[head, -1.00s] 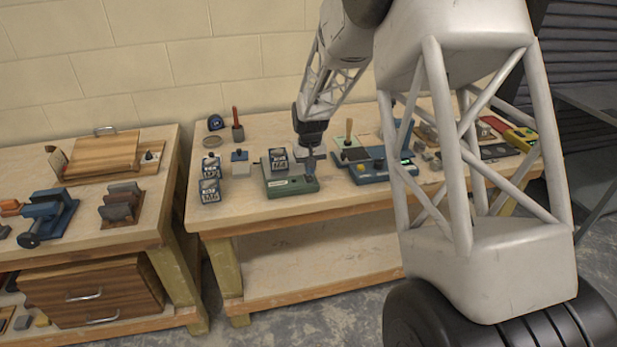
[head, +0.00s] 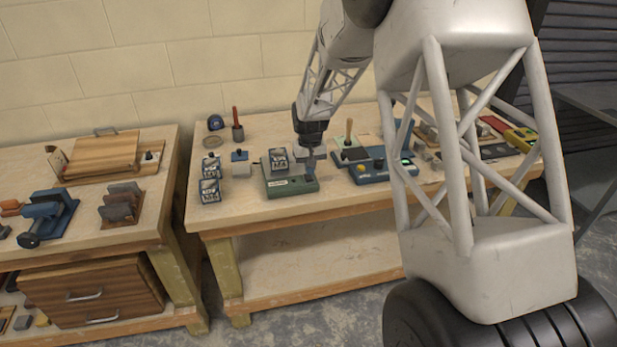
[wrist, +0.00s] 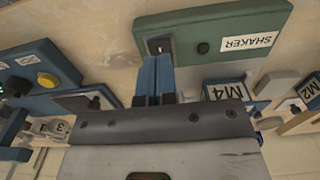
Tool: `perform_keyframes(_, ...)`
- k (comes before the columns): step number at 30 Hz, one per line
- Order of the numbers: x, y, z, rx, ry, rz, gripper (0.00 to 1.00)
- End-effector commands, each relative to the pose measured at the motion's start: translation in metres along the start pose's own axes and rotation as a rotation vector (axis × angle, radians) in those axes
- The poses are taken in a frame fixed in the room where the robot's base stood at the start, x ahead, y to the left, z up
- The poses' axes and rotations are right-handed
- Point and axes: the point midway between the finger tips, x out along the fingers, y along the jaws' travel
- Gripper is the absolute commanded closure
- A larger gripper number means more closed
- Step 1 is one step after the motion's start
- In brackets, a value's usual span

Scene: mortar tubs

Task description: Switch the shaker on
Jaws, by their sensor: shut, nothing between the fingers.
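The shaker (head: 291,188) is a green box on the right-hand bench, with a tub marked M4 (head: 278,160) standing on it. In the wrist view its green face (wrist: 212,22) carries a white SHAKER label (wrist: 249,42), a small dark round knob (wrist: 203,48) and a switch (wrist: 158,46) in a pale plate. My gripper (head: 309,172) is at the shaker's right end. In the wrist view its blue fingers (wrist: 155,62) are together and empty, their tips right at the switch. They partly cover it, so I cannot tell contact or the switch's position.
A blue device with a yellow button (wrist: 46,80) stands close beside the shaker. More marked tubs (head: 209,191) stand at the bench's left end. The bench's front strip (head: 250,210) is clear. Another bench with a wooden box (head: 105,158) is at the left.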

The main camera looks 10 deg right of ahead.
Motion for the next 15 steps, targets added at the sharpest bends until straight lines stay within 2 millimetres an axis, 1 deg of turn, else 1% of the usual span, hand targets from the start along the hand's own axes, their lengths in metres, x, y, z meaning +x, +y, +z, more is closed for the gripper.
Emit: perform_keyframes(15,0.004,0.0,0.0,0.0,-0.001,0.0,1.0)
